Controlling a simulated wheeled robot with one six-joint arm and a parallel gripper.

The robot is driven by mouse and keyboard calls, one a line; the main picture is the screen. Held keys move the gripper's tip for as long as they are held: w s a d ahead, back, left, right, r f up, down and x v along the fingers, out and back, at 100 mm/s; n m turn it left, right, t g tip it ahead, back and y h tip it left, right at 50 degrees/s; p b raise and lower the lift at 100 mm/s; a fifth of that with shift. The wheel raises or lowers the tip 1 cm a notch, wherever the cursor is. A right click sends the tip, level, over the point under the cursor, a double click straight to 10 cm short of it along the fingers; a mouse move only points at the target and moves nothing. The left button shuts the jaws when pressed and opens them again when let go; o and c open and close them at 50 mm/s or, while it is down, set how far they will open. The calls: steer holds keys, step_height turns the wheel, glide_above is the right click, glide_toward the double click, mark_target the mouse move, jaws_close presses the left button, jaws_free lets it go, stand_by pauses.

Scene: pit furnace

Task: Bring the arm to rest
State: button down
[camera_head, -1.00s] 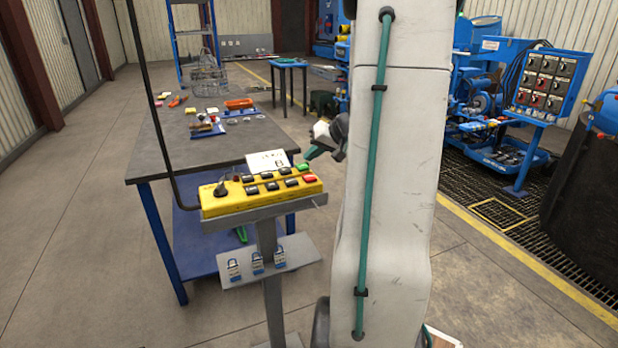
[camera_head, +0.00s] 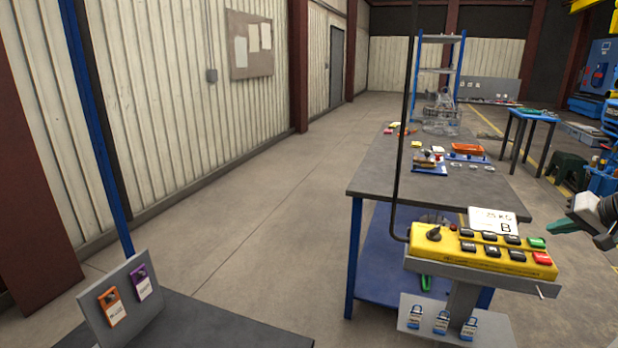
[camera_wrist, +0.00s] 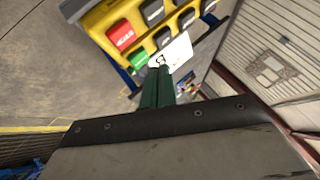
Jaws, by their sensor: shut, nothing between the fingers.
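My gripper (camera_head: 560,224) is at the right edge of the head view, just right of the yellow control box (camera_head: 480,250). Its green fingers also show in the wrist view (camera_wrist: 158,84), closed together with nothing between them. The control box has a dark knob, several black buttons, one green and one red button, and stands on a grey pedestal. A white card marked B (camera_head: 492,220) stands behind its buttons. In the wrist view the fingertips overlap the card's edge; I cannot tell whether they touch it. Most of my arm is outside the head view.
A workbench (camera_head: 375,180) with an orange tray (camera_head: 467,149) and small parts stands behind the box. Several blue padlocks (camera_head: 441,322) hang on the pedestal's lower plate. A panel with orange and purple tags (camera_head: 118,300) is at lower left. The floor (camera_head: 260,220) between is clear.

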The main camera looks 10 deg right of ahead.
steer(key=shift+a+m, duration=0.15)
steer(key=shift+m, duration=0.15)
steer(key=s+a+r+n+g, duration=0.1)
steer(key=s+a, duration=0.4)
steer(key=a, duration=0.8)
steer(key=s+a+r+n+g, duration=0.2)
steer(key=s+a+n+g, duration=0.2)
steer(key=a, duration=1)
steer(key=s+a+r+n+g, duration=0.1)
steer(key=s+a+n, duration=0.3)
steer(key=s+a, duration=0.4)
steer(key=a+g, duration=0.1)
steer(key=a, duration=0.4)
steer(key=shift+s+a+r+g+h, duration=0.15)
steer(key=shift+s+a+g+h, duration=0.15)
steer(key=shift+a+g, duration=0.1)
